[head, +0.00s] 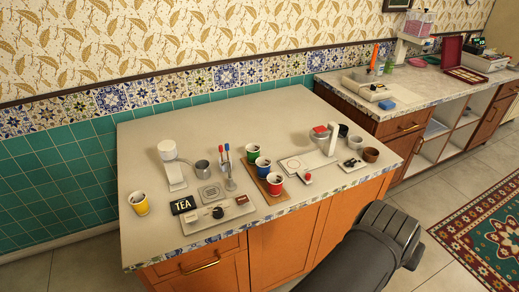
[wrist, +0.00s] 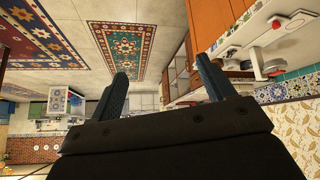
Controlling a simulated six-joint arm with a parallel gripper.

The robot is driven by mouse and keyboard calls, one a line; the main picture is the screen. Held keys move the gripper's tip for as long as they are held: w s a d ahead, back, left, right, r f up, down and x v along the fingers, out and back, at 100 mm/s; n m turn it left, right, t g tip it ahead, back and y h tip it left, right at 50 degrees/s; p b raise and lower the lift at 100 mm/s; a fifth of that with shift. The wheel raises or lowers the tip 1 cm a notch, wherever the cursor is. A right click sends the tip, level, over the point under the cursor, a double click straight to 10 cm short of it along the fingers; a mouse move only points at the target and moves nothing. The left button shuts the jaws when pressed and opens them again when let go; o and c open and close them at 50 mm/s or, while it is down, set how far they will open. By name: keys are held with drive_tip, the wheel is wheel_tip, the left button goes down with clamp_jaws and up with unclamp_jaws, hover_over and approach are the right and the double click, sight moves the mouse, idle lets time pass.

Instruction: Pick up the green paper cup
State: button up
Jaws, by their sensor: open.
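The green paper cup (head: 252,152) stands upright in the head view, at the back end of a wooden tray (head: 262,189) on the counter. A blue cup (head: 263,165) and a red cup (head: 275,184) stand in front of it in a row on the same tray. All three hold something dark. My gripper (wrist: 160,67) shows in the wrist view, its two dark fingers spread apart with nothing between them. It is away from the cups and points out over the room. The head view does not show the fingers; my dark arm is at the counter's front right.
A white machine (head: 171,165), a metal holder (head: 226,166) with sticks and a black TEA sign (head: 183,205) are left of the tray. The counter's back strip is clear.

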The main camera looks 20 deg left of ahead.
drive_tip(key=w+d+f+n+g+y, duration=0.1)
drive_tip(key=w+f+g, duration=0.15)
drive_tip(key=w, duration=0.55)
drive_tip(key=w+d+f+n+g, duration=0.15)
drive_tip(key=w+f, duration=0.25)
drive_tip(key=w, duration=0.4)
drive_tip(key=t+y, duration=0.1)
drive_tip(key=t, duration=0.3)
hover_over(254, 150)
drive_tip(key=s, duration=0.9)
drive_tip(key=shift+m, duration=0.35)
drive_tip(key=x, duration=1)
drive_tip(key=a+x, duration=0.1)
drive_tip(key=x, duration=0.4)
drive_tip(key=shift+f, duration=0.4)
drive_tip(key=shift+c, duration=0.2)
